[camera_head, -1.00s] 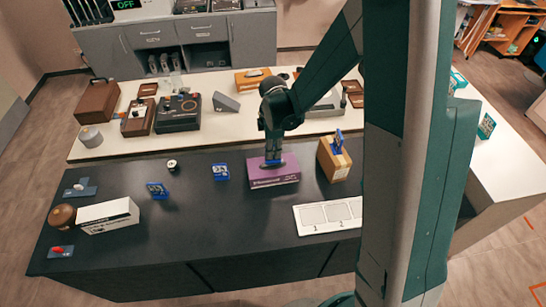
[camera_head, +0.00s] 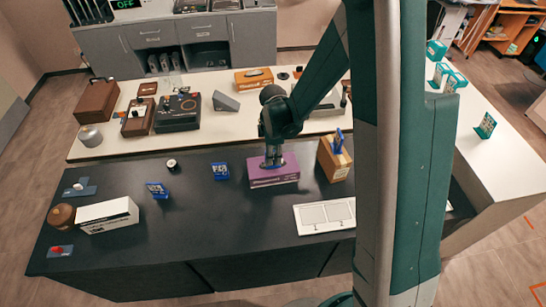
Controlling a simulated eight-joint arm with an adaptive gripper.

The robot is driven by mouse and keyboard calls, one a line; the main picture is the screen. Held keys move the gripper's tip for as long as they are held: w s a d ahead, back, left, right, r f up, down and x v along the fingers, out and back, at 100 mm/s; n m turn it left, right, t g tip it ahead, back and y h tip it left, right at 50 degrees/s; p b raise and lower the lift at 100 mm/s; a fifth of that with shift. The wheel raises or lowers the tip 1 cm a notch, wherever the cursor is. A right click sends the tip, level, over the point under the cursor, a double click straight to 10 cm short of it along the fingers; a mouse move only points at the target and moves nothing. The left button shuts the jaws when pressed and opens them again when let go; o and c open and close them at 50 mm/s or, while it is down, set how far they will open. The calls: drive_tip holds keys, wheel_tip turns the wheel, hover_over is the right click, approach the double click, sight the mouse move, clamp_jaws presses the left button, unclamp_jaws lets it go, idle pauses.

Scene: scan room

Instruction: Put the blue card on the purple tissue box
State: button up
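The purple tissue box (camera_head: 274,178) stands on the dark counter, right of the middle. My gripper (camera_head: 273,163) points straight down over its top. A small flat blue thing, which looks like the blue card (camera_head: 284,161), shows at the fingertips, at the box's top face. The fingers cover part of it. I cannot tell whether the fingers are closed on it or whether it rests on the box. Two other blue cards with white marks stand on the counter to the left, one near (camera_head: 220,171) and one farther left (camera_head: 157,190).
A brown box (camera_head: 335,163) with a blue item (camera_head: 339,141) on top stands just right of the tissue box. A white panel (camera_head: 325,216) lies in front. A white box (camera_head: 107,215) and brown round object (camera_head: 61,215) stand left. The counter's middle front is clear.

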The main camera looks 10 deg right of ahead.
drive_tip(key=shift+o, duration=0.5)
drive_tip(key=shift+r, duration=0.25)
drive_tip(key=shift+r+p, duration=0.3)
drive_tip(key=shift+r, duration=5.65)
drive_tip(key=shift+s+d+r, duration=0.15)
drive_tip(key=shift+r, duration=0.25)
drive_tip(key=s+d+r+m+t, duration=0.3)
drive_tip(key=s+d+r+m, duration=0.2)
drive_tip(key=s+r+m, duration=0.4)
drive_tip(key=s+d+r+m+t, duration=0.4)
drive_tip(key=s+r+m, duration=0.5)
drive_tip(key=s, duration=0.5)
drive_tip(key=shift+s+d+r, duration=0.3)
drive_tip(key=shift+s+d, duration=0.05)
drive_tip(key=shift+d, duration=0.95)
